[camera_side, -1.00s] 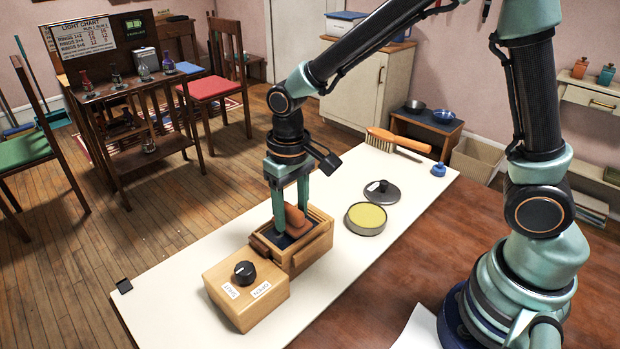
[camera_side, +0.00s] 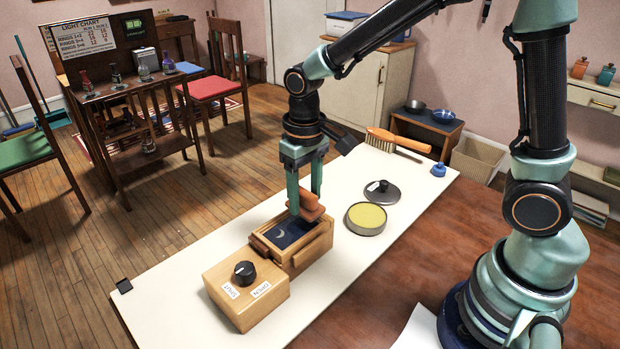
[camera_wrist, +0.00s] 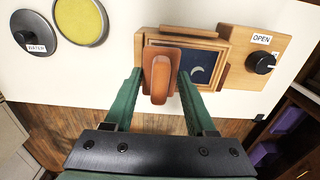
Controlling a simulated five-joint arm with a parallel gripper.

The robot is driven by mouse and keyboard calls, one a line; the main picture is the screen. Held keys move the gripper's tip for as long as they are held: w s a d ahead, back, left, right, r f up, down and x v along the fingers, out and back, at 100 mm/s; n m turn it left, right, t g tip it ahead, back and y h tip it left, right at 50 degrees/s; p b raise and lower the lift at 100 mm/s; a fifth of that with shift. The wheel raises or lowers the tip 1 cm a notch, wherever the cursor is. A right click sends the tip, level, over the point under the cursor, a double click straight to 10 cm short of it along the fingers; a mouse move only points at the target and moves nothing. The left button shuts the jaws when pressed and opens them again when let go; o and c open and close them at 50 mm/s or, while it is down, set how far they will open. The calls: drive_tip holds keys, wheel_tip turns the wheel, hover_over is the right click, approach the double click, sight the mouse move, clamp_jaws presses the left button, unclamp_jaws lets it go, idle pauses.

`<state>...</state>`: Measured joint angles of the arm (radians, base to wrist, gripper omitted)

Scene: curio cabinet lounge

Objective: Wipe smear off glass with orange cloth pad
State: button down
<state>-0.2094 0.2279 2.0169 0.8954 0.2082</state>
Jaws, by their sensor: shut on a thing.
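The orange cloth pad (camera_side: 309,212) is held between the fingers of my gripper (camera_side: 305,198), which is shut on its brown-orange grip. It sits over the back right end of the wooden box, seemingly above the surface; its underside is hidden. The dark blue glass (camera_side: 291,230) lies in the box's wooden frame (camera_side: 319,248). A pale crescent smear (camera_side: 280,234) shows on the glass. In the wrist view the pad (camera_wrist: 161,74) overlaps the glass's left edge, and the smear (camera_wrist: 199,74) lies uncovered to its right.
A wooden block with a black knob (camera_side: 245,272) and paper labels adjoins the box. A round tin with a yellow pad (camera_side: 366,217) and a grey lid (camera_side: 382,193) stand to the right. A brush (camera_side: 396,141) lies farther back.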

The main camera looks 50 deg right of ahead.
drive_tip(key=shift+r, duration=2.2)
drive_tip(key=shift+r, duration=1.45)
